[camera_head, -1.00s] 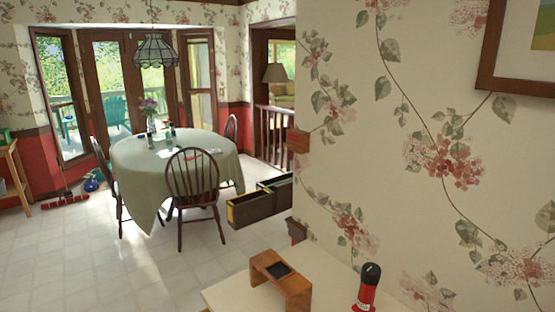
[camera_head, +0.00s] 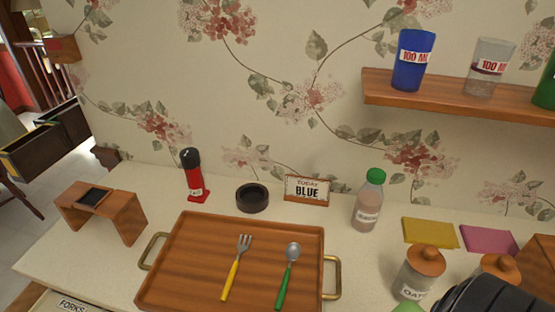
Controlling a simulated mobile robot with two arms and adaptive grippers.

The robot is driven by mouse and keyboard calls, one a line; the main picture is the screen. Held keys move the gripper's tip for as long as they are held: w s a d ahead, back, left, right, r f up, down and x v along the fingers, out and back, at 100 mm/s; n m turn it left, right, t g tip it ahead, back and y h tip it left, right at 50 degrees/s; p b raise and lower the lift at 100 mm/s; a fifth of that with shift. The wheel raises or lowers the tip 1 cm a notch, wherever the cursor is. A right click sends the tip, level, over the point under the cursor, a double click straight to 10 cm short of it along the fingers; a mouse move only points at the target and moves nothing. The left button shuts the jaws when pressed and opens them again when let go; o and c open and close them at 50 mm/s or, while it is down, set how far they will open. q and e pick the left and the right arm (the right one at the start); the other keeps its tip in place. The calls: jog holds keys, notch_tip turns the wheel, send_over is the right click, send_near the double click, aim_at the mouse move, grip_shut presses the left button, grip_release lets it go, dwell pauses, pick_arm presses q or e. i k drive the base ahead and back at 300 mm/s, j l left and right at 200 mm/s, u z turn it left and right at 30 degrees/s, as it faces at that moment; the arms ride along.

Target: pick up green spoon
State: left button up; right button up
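The green spoon (camera_head: 283,287) has a silver bowl and a green handle. It lies on the right half of a brown wooden tray (camera_head: 190,235) with brass handles. A fork with a yellow handle (camera_head: 231,278) lies to its left on the same tray, apart from it. A black rounded part of my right arm or gripper (camera_head: 492,296) shows at the bottom right, well to the right of the tray; its fingers cannot be made out. My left gripper is not in view.
On the counter stand a wooden stand (camera_head: 125,212), a red bottle (camera_head: 195,178), a black ring (camera_head: 252,198), a "BLUE" sign (camera_head: 307,189), a green-capped bottle (camera_head: 368,203) and a jar (camera_head: 417,275). A shelf (camera_head: 450,107) with cups hangs above right.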

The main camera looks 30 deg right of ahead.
aim_at(293, 251)
jog(key=k+z, duration=0.1)
jog(key=z, duration=0.95)
